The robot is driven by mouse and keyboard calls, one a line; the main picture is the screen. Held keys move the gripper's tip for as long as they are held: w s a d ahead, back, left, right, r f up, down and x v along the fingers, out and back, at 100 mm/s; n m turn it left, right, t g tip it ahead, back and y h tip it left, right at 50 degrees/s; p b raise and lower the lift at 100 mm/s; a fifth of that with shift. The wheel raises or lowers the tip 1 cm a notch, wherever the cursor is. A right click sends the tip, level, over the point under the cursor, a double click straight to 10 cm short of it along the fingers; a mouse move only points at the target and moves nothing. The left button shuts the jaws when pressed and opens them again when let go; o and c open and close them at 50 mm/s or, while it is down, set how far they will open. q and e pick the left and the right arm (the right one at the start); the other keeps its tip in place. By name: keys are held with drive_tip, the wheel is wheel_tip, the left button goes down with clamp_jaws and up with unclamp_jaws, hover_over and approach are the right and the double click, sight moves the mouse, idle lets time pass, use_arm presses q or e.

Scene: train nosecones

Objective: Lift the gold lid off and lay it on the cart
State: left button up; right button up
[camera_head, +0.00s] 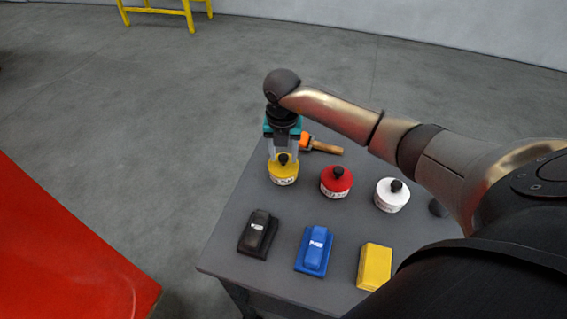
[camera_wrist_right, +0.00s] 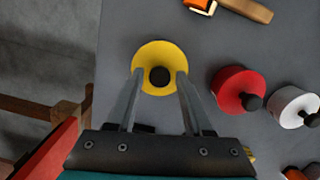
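The gold lid (camera_head: 281,170) is round and yellow with a black knob, and sits on a tin with a white label at the back left of the grey cart (camera_head: 232,232). My right gripper (camera_head: 284,158) points down over it. In the right wrist view the fingers (camera_wrist_right: 159,75) are apart on either side of the black knob (camera_wrist_right: 160,77), with the yellow lid (camera_wrist_right: 152,54) below. I cannot tell whether the fingers touch the knob. My left gripper is not in view.
A red-lidded tin (camera_head: 336,180) and a white one (camera_head: 390,195) stand to the right. Black (camera_head: 258,234), blue (camera_head: 315,251) and yellow (camera_head: 375,266) blocks line the front. An orange-headed tool with a wooden handle (camera_head: 326,148) lies behind. A red surface (camera_head: 60,255) is at left.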

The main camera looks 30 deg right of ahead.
clamp_jaws()
drive_tip(key=shift+r, duration=0.15)
idle(0.4)
